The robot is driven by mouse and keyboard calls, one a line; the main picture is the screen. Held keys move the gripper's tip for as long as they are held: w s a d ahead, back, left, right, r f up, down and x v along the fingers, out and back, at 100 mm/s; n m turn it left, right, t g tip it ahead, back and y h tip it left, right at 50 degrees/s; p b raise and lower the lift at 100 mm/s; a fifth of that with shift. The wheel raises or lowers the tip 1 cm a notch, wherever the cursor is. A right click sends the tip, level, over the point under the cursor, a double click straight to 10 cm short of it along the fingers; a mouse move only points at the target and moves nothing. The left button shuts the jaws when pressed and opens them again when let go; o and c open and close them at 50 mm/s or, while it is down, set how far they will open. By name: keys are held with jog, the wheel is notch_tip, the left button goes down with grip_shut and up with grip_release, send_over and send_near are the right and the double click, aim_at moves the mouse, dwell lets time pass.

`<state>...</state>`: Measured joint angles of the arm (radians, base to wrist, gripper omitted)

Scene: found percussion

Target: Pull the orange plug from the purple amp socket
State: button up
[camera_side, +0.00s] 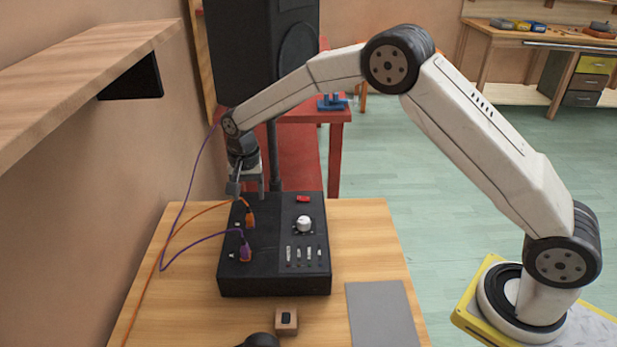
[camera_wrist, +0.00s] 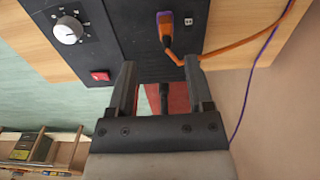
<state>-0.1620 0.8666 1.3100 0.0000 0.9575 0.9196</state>
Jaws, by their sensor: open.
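The orange plug (camera_side: 250,220) sits in the black amp box (camera_side: 275,280), towards the back left of its top, with an orange cable trailing left. In the wrist view the orange plug (camera_wrist: 166,30) is seen from above, with some purple at its socket end. My gripper (camera_side: 248,190) is over the amp's back edge, close behind the plug. In the wrist view my gripper (camera_wrist: 159,64) is open and empty, and the plug lies beyond the fingertips, not between them. A second plug (camera_side: 245,252) with a purple cable sits nearer the front.
The orange cable (camera_wrist: 240,42) runs past the right fingertip in the wrist view; I cannot tell if they touch. A white knob (camera_side: 304,224), sliders and a red switch (camera_side: 303,199) are on the amp's right. A black speaker (camera_side: 262,60) stands behind.

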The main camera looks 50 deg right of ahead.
aim_at(248, 213)
jog(key=shift+w+a+f, duration=0.2)
jog(key=shift+w+a, duration=0.05)
jog(key=shift+w, duration=0.1)
jog(key=shift+f, duration=0.1)
jog(key=shift+f, duration=3.75)
grip_shut()
jog(key=shift+r, duration=1.2)
jog(key=shift+r, duration=1.4)
